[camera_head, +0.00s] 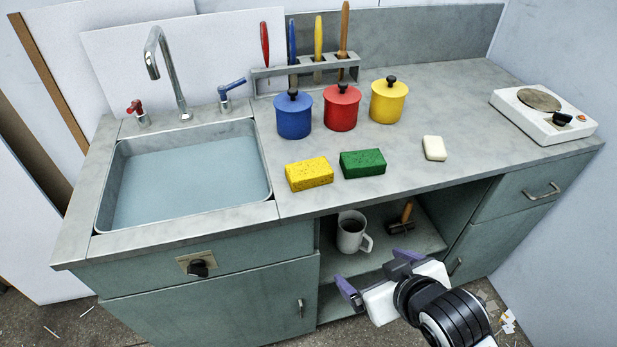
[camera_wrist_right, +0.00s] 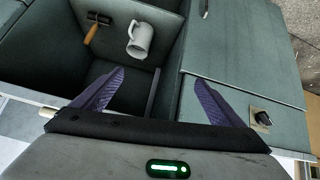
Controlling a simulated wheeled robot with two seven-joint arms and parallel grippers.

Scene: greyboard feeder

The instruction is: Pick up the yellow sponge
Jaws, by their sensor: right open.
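The yellow sponge (camera_head: 309,174) lies flat on the grey countertop, just right of the sink and near the front edge. A green sponge (camera_head: 362,163) lies beside it on the right, with a small gap. My right gripper (camera_head: 378,275) is in front of the cabinet, below the counter edge and to the right of the yellow sponge. Its purple fingers are apart with nothing between them. They also show spread in the right wrist view (camera_wrist_right: 155,100), facing the cabinet front and open shelf. The yellow sponge does not show there. My left gripper is not in view.
The sink (camera_head: 185,180) is on the left. Blue (camera_head: 293,116), red (camera_head: 341,108) and yellow (camera_head: 388,102) lidded pots stand behind the sponges. A white block (camera_head: 434,148) lies to the right, a hotplate (camera_head: 543,115) at far right. A mug (camera_head: 351,233) and a brush (camera_head: 402,218) are on the shelf below.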

